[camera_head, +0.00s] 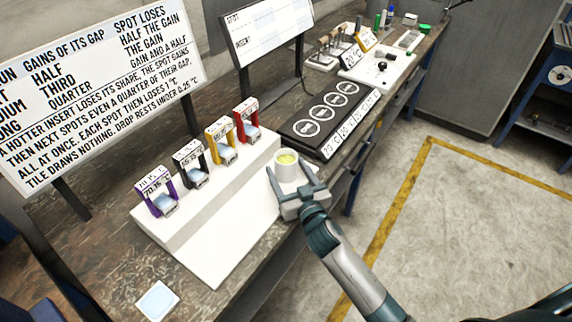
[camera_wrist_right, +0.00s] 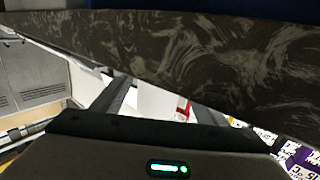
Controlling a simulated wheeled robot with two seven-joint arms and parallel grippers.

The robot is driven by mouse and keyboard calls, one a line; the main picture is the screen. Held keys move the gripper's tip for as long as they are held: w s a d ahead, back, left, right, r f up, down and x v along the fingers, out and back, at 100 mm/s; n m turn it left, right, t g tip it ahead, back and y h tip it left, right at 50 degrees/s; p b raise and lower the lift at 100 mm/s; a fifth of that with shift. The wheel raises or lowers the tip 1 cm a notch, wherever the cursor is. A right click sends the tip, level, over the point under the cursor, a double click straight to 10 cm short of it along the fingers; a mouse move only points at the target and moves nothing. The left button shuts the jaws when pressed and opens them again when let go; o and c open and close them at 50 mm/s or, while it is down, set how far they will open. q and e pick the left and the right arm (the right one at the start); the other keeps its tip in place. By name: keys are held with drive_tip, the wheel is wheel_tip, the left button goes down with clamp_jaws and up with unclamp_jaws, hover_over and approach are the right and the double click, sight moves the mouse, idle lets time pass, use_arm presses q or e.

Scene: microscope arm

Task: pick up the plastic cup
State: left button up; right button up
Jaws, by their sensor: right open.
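The plastic cup (camera_head: 287,171) is small, white and upright, with something pale yellow inside. It stands at the right end of the white stand, near the bench's front edge. My right gripper (camera_head: 288,167) is open, with one finger on each side of the cup. I cannot tell whether the fingers touch it. In the right wrist view a white surface (camera_wrist_right: 154,102) shows between the two dark fingers; I cannot tell whether it is the cup. My left gripper is not in view.
Purple, black, yellow and red framed pieces (camera_head: 221,141) line the white stand (camera_head: 225,240). A black plate with several ringed spots (camera_head: 318,113) lies just beyond the cup. A pale tile (camera_head: 157,300) lies on the bench at the front left. Signboards stand behind.

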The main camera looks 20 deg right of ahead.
drive_tip(key=shift+w+f, duration=0.1)
drive_tip(key=shift+w, duration=0.65)
drive_tip(key=shift+c, duration=0.4)
drive_tip(key=c, duration=1.1)
